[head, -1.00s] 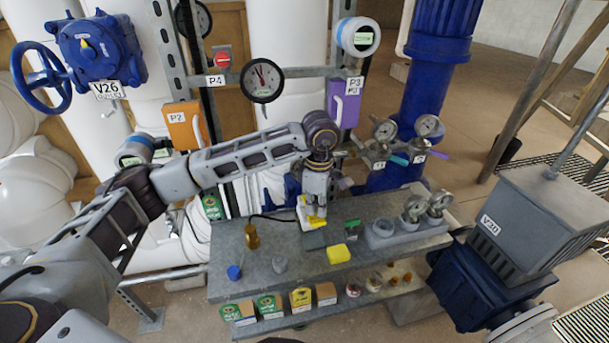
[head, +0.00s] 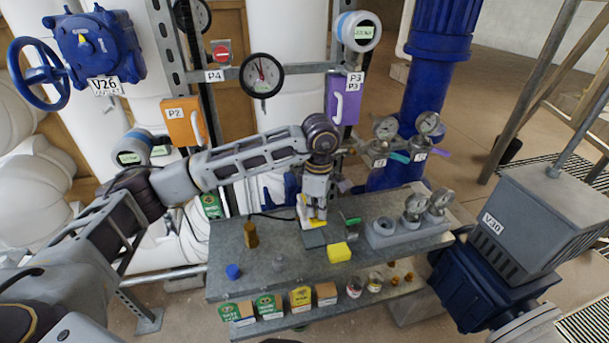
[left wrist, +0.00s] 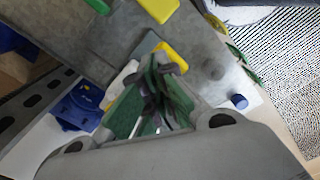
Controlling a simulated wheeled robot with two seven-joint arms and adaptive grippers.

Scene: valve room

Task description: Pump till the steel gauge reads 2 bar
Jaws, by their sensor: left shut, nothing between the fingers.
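My left gripper (head: 317,219) is shut and empty, pointing down over the grey bench. It is right at a yellow-and-white device (head: 303,211) with a blue-grey plate (head: 313,239) in front; I cannot tell whether they touch. In the left wrist view my gripper's fingers (left wrist: 163,72) with green pads are together, hiding part of the yellow-and-white device (left wrist: 120,80). Two steel-coloured gauges (head: 415,206) stand in a grey holder on the bench. Two more (head: 428,124) sit on fittings behind. Their readings are too small to read. My right gripper is out of view.
The bench (head: 285,230) also carries a yellow block (head: 339,252), a green-handled item (head: 352,221), a brass piece (head: 251,236) and a blue cap (head: 233,271). A large black-rimmed gauge (head: 262,75) hangs behind. Boxes and jars fill the lower shelf.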

